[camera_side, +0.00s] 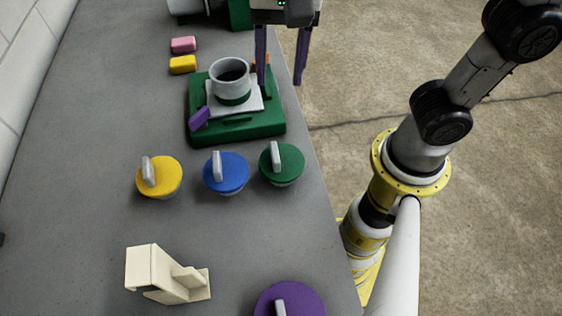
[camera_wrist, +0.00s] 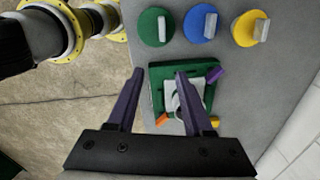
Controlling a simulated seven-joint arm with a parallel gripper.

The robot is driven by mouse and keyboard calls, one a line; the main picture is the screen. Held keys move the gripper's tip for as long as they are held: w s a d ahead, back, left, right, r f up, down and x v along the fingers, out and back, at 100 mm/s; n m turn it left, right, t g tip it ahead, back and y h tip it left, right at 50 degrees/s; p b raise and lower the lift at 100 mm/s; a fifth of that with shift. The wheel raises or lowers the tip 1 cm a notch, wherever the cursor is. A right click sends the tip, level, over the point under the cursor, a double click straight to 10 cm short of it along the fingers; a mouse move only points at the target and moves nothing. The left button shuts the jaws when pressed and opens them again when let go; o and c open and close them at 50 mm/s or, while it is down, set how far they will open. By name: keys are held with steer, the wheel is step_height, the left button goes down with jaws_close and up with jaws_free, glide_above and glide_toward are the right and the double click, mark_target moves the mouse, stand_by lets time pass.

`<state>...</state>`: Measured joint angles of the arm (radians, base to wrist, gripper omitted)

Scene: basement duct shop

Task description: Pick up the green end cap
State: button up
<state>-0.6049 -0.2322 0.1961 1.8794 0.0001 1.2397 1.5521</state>
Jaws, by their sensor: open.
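The green end cap (camera_side: 281,164) is a round disc with a light grey upright handle. It sits on the grey bench near its right edge, right of the blue cap. In the wrist view the green end cap (camera_wrist: 155,27) lies at the top, ahead of my fingers and apart from them. My gripper (camera_side: 282,75) has two purple fingers and is beyond the cap at the back of the bench, near the green fixture. In the wrist view my gripper (camera_wrist: 159,72) is open with nothing held between its fingers.
A blue cap (camera_side: 226,173), a yellow cap (camera_side: 158,178) and a purple cap (camera_side: 290,301) stand on the bench. A green fixture (camera_side: 262,127) holds a grey cup-like collar (camera_side: 232,80). A cream bracket (camera_side: 165,275) sits at the front; pink (camera_side: 184,45) and yellow (camera_side: 183,64) blocks lie behind.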

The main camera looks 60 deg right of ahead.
mark_target(275, 152)
steer(key=shift+n, duration=0.7)
steer(key=a+f, duration=0.1)
steer(key=f, duration=0.4)
steer(key=s+a+f, duration=0.1)
steer(key=f, duration=0.4)
steer(key=a+f, duration=0.1)
steer(key=f, duration=0.4)
steer(key=shift+s+a+f, duration=0.15)
steer(key=shift+a+f, duration=0.15)
jaws_close()
